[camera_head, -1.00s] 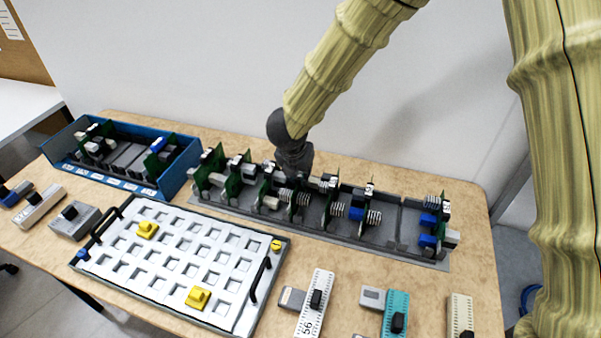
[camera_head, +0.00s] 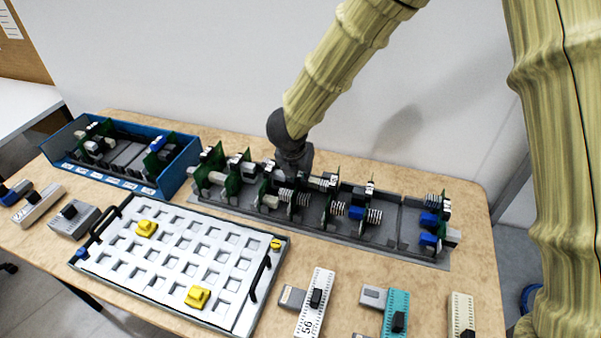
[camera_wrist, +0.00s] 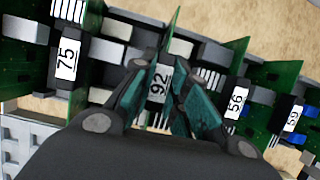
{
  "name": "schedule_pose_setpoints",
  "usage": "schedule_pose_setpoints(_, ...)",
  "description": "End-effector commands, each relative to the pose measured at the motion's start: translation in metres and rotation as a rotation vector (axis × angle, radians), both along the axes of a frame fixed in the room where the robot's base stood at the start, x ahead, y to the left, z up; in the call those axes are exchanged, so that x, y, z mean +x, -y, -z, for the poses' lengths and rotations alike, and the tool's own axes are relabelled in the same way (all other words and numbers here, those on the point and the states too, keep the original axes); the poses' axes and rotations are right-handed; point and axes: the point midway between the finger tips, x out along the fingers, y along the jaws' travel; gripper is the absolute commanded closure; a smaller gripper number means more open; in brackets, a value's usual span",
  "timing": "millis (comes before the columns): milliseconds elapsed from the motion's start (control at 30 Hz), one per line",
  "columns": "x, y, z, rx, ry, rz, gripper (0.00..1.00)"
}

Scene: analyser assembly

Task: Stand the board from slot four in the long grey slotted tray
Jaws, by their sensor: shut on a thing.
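The long grey slotted tray (camera_head: 385,246) runs along the back of the table and holds several green boards standing upright. My gripper (camera_wrist: 166,100) is over the tray, shut on a board labelled 92 (camera_wrist: 160,82), with a fingertip on each side of its label. The held board stands upright among the tray's boards; its lower edge is hidden, so I cannot tell how deep it sits. Boards labelled 75 (camera_wrist: 67,58), 56 (camera_wrist: 237,98) and a further one (camera_wrist: 292,118) stand beside it. In the head view my gripper's fingers are mostly hidden behind the boards.
A blue bin (camera_head: 178,178) with several boards stands left of the tray. A white grid plate (camera_head: 170,271) with two yellow pieces and black handles lies in front. Several loose modules lie along the table's front and left. Neighbouring boards stand close to my fingers.

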Motion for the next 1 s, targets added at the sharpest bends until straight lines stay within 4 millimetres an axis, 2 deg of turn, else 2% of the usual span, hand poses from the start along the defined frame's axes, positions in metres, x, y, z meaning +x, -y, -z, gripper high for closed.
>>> schedule_pose_setpoints(400, 0.0002, -0.0001, 0.0019, 0.000, 0.000, 0.000, 1.00)
schedule_pose_setpoints(433, 0.0001, -0.0001, 0.0020, 0.000, 0.000, 0.000, 0.79)
schedule_pose_setpoints(533, 0.0002, 0.0000, 0.0020, 0.000, 0.000, 0.000, 0.61)
schedule_pose_setpoints(767, 0.0000, 0.0000, 0.0022, 0.000, 0.000, 0.000, 0.59)
schedule_pose_setpoints(800, -0.0001, 0.0000, 0.0024, 0.000, 0.000, 0.000, 0.54)
schedule_pose_setpoints(1000, -0.0001, 0.0000, 0.0024, 0.000, 0.000, 0.000, 0.54)
